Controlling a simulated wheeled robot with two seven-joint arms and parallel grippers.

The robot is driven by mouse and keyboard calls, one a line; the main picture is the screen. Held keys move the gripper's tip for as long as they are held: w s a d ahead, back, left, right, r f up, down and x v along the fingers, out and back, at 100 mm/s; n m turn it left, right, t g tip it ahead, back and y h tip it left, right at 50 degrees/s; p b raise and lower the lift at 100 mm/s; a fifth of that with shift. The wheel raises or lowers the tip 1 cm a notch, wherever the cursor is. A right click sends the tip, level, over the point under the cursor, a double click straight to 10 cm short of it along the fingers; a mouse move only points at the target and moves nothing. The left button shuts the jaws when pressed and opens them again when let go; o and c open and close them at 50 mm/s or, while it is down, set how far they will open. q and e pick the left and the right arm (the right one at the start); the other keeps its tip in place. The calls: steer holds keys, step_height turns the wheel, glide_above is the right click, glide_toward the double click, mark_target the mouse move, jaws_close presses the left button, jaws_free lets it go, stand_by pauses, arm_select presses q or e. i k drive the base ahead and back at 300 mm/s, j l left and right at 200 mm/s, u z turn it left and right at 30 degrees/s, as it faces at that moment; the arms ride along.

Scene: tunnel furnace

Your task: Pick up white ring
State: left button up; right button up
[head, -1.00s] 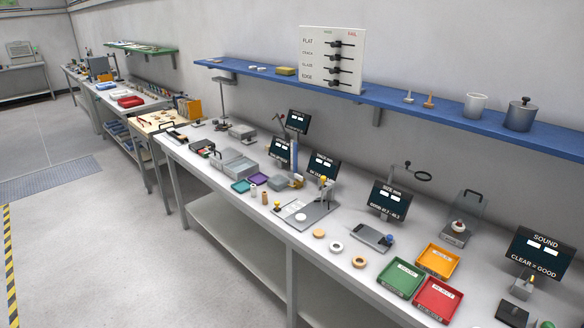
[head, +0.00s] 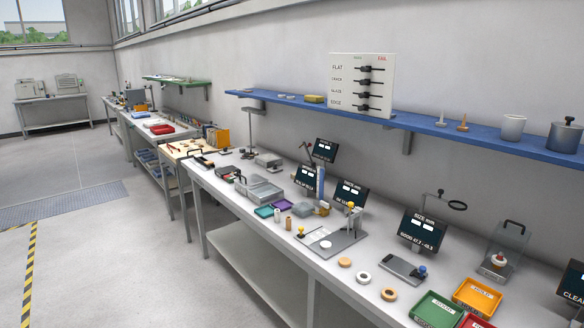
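A white ring (head: 362,277) lies flat near the front edge of the workbench (head: 268,236), between a plain tan disc (head: 345,262) on its left and a tan ring (head: 389,294) on its right. Nothing touches it. Another white round piece (head: 326,244) rests on the grey plate of a gauge stand (head: 340,243). Neither of my grippers shows in the head view.
Green (head: 436,310) and orange (head: 477,296) trays stand to the right of the rings, with a red tray (head: 476,321) cut off below. A blue shelf (head: 300,103) runs above. Floor is clear at left.

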mark_target(501, 264)
steer(key=z, duration=1.3)
